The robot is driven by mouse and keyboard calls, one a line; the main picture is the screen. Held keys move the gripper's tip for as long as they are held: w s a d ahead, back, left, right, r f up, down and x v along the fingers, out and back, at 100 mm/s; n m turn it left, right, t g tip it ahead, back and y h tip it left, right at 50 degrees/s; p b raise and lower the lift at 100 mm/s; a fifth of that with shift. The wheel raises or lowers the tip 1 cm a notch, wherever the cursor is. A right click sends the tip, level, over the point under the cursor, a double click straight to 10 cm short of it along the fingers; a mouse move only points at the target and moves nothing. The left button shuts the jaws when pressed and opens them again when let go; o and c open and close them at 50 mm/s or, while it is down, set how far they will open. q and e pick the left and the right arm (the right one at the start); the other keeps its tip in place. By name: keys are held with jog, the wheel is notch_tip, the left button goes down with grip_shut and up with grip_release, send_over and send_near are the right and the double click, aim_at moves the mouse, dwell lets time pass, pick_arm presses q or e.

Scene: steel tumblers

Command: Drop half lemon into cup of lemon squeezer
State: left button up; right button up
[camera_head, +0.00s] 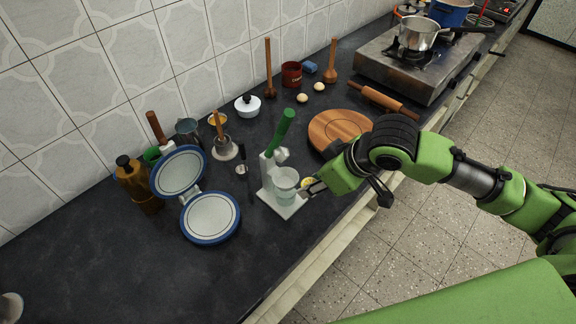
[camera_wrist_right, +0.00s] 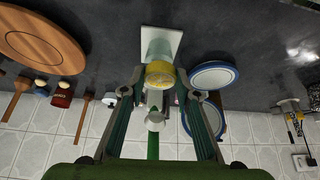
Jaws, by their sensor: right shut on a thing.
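The lemon squeezer (camera_head: 270,172) stands on the dark counter, white with a green handle (camera_head: 284,128) raised. A clear glass (camera_head: 286,184) stands on its base. My right gripper (camera_head: 312,187) is shut on the yellow half lemon (camera_head: 308,183) and holds it just right of the glass and squeezer. In the right wrist view the half lemon (camera_wrist_right: 160,74) sits between my fingertips, overlapping the glass (camera_wrist_right: 160,48) behind it. The squeezer's cup is hard to make out. My left gripper is not in view.
A round wooden board (camera_head: 338,130) lies behind my right gripper. A rolling pin (camera_head: 390,101) and stove (camera_head: 420,65) are farther right.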

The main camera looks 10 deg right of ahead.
jog(key=w+a, duration=0.1)
jog(key=w, duration=0.1)
jog(key=w+a+p, duration=0.1)
jog(key=w+a, duration=0.2)
jog(key=shift+w+a+r, duration=0.1)
jog(key=shift+w+r, duration=0.05)
jog(key=shift+w, duration=0.2)
jog(key=shift+p+x, duration=0.4)
jog(key=shift+x, duration=0.5)
jog(key=shift+s, duration=0.15)
jog(key=shift+f, duration=0.2)
